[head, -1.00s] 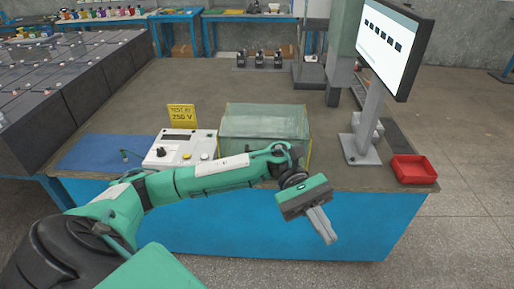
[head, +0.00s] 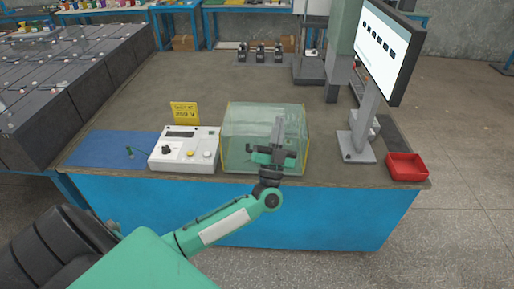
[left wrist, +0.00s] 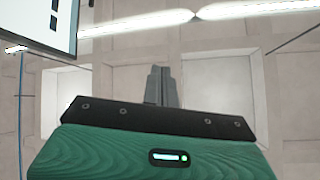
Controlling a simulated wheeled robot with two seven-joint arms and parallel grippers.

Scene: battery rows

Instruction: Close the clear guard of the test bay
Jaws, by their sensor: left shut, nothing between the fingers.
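The test bay is a clear, greenish box with yellow edges, and its clear guard (head: 245,125) stands on the bench near the front edge. The guard looks down over the bay, but the gripper hides part of its front. My left gripper (head: 278,122) is in front of the guard with its fingers pointing up, shut and empty. I cannot tell whether it touches the guard. In the left wrist view the shut fingers (left wrist: 161,86) point up toward the ceiling. My right gripper is in neither view.
A white control box (head: 184,150) with a yellow 250 V sign (head: 184,113) stands left of the bay, beside a blue mat (head: 110,149). A monitor (head: 385,48) and a red tray (head: 406,167) are on the right.

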